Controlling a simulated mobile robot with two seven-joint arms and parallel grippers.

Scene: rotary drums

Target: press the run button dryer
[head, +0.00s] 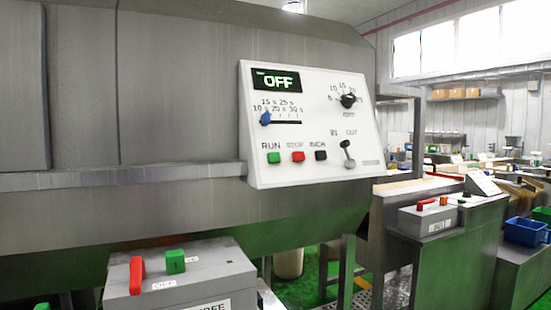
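The dryer's white control panel (310,126) is mounted on the large grey metal housing in the head view. Its green run button (274,158) sits at the lower left under the label RUN. A red stop button (298,156) and a black button (321,155) stand to its right. The display (278,80) reads OFF. A blue slider (265,118) is at the left end of its scale. A black rotary knob (348,101) and a lever (347,152) are on the right. Neither of my grippers is in view.
A grey box (200,272) with a red handle (137,275) and a green button (175,261) stands in front at the lower left. Another grey control box (427,219) is at the right. A blue bin (525,232) is at the far right. Space before the panel looks clear.

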